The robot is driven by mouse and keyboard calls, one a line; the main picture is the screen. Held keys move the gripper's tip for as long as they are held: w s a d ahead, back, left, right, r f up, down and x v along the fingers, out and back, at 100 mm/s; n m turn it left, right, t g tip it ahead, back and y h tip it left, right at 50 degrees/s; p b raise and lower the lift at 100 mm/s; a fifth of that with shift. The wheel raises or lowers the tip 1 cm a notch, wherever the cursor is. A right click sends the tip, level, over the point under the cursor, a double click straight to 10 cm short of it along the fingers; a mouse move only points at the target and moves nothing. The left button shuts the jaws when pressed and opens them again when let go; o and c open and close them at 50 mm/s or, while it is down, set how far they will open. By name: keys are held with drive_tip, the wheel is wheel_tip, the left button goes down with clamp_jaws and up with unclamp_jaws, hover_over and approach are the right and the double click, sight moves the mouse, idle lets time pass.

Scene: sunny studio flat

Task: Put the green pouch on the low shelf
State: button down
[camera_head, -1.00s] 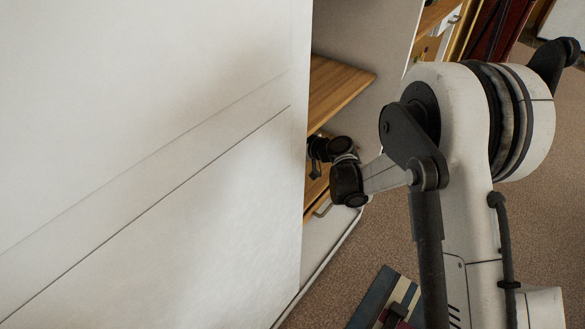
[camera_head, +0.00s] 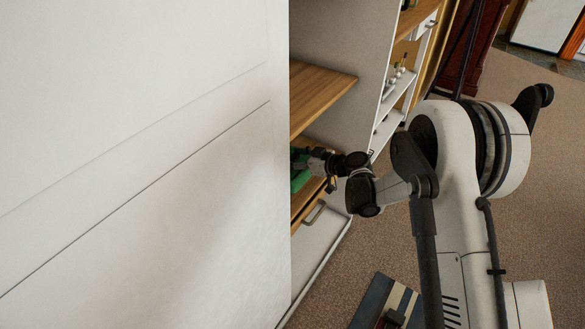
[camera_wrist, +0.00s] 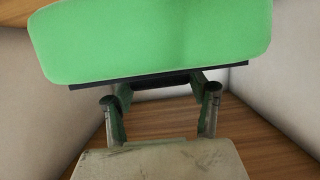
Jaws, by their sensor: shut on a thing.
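The green pouch (camera_wrist: 150,40) fills the top of the wrist view, with a dark strip along its lower edge. In the head view only a small green part (camera_head: 300,178) shows past the edge of the white panel. My gripper (camera_wrist: 160,88) is shut on the pouch. In the head view my gripper (camera_head: 312,160) reaches into the shelf unit, below the upper wooden board. The low shelf (camera_head: 306,200) is a wooden board just under the gripper, mostly hidden by the panel. I cannot tell whether the pouch touches it.
A large white panel (camera_head: 130,150) blocks the left of the head view. The upper wooden board (camera_head: 322,92) lies above my gripper. A drawer front with a handle (camera_head: 314,214) is below. Pale walls (camera_wrist: 285,80) stand on both sides in the wrist view.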

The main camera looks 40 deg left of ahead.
drive_tip(key=shift+f+b, duration=0.8)
drive_tip(key=shift+f, duration=1.1)
drive_tip(key=shift+f, duration=0.15)
drive_tip(key=c, duration=0.7)
unclamp_jaws()
drive_tip(key=p+v, duration=0.4)
drive_tip(key=v, duration=0.8)
